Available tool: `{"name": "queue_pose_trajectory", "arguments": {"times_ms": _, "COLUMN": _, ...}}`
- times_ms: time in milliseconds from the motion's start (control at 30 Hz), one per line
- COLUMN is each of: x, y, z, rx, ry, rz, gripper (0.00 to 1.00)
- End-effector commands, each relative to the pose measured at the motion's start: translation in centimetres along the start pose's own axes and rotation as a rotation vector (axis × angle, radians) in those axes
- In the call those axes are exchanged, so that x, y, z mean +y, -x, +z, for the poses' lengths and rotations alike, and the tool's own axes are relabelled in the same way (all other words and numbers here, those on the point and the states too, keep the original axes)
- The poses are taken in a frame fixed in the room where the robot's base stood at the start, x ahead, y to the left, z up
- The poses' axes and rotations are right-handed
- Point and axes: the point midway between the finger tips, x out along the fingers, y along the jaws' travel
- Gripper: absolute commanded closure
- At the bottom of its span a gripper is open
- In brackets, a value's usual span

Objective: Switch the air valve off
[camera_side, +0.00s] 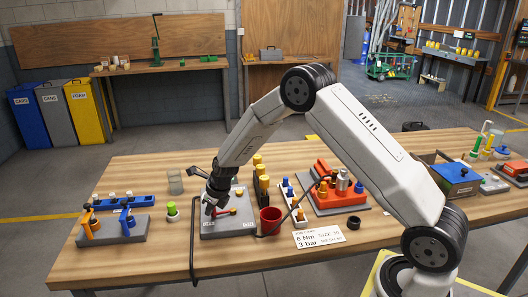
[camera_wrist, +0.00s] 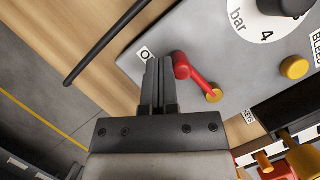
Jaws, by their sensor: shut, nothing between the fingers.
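The air valve has a red lever (camera_wrist: 194,76) with a rounded red knob at one end and a yellow pivot (camera_wrist: 213,96) at the other. It is mounted on a grey panel (camera_wrist: 150,28); the lever also shows in the side view (camera_side: 226,211). My gripper (camera_wrist: 160,64) is shut and empty, its fingertips just left of the red knob in the wrist view. I cannot tell whether they touch it. A white label (camera_wrist: 145,53) beginning with "O" lies by the fingertips, its rest hidden. In the side view my gripper (camera_side: 211,207) is low over the panel.
The panel also bears a gauge dial (camera_wrist: 266,22) marked "bar" and a yellow knob (camera_wrist: 294,67). A dark hose (camera_wrist: 108,45) runs past the panel's edge. A red cup (camera_side: 270,221) and yellow cylinders (camera_side: 261,170) stand close to the right in the side view.

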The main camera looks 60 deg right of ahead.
Motion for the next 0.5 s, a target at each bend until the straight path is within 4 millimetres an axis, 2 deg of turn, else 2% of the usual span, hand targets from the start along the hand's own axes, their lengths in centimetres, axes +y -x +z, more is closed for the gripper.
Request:
{"name": "queue_pose_trajectory", "arguments": {"times_ms": 267, "x": 0.3, "y": 0.1, "z": -0.2, "rx": 0.0, "ry": 0.0, "rz": 0.0, "gripper": 1.0}}
{"name": "queue_pose_trajectory", "arguments": {"times_ms": 500, "x": 1.9, "y": 0.5, "z": -1.1, "rx": 0.001, "ry": 0.002, "rz": 0.001, "gripper": 1.0}}
